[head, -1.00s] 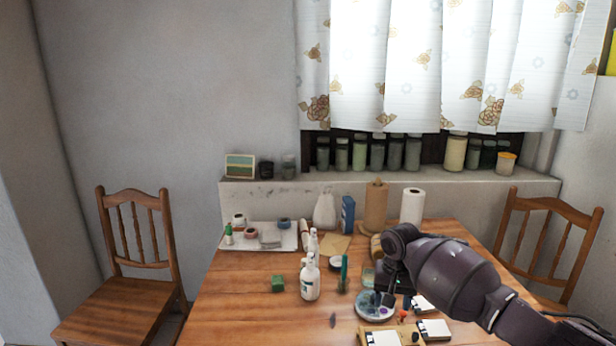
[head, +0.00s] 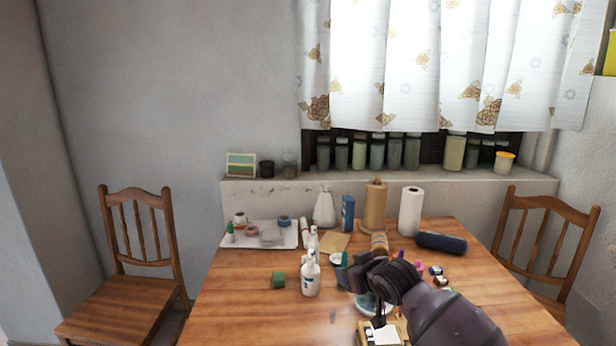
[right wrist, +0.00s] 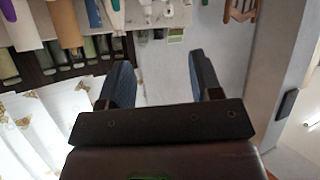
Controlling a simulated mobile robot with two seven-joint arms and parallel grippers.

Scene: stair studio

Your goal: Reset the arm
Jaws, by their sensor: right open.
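My right arm comes in from the lower right over the wooden table (head: 235,300) in the head view. My left gripper is in neither view.
A white bottle (head: 310,276) and a green block (head: 278,281) stand left of the arm. A paper towel roll (head: 410,212), a dark blue roll (head: 441,242) and a white tray (head: 262,243) lie behind. Chairs flank the table. The table's left front is clear.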

